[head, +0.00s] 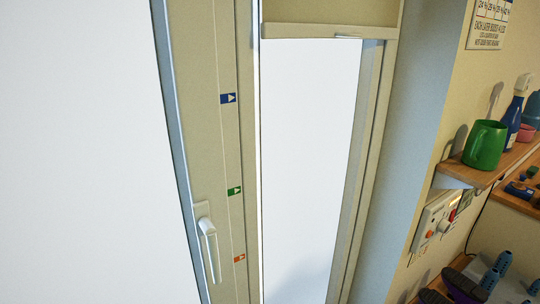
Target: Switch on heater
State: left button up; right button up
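A white wall panel (431,219) is at the right, below a wooden shelf. It has an orange spot, a red spot and a round dial-like part on it. I see no readable label on it, so I cannot tell whether it is the heater's switch or whether it is on. No heater is clearly recognisable in view. Neither of my grippers is in view.
The wooden shelf (480,174) holds a green mug (485,144) and a blue bottle (512,117). Shoes (463,285) sit on a lower shelf. A sign (489,22) hangs above.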

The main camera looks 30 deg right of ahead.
aim_at(451, 218)
jog(key=z, duration=2.25)
jog(key=i+l+u, duration=0.15)
jog(key=l, duration=0.2)
jog(key=i+l+u, duration=0.25)
jog(key=i+l, duration=0.15)
jog(key=l, duration=0.3)
jog(key=i+l+u, duration=0.15)
jog(key=l, duration=0.25)
jog(key=i+l+u, duration=0.15)
jog(key=l, duration=0.25)
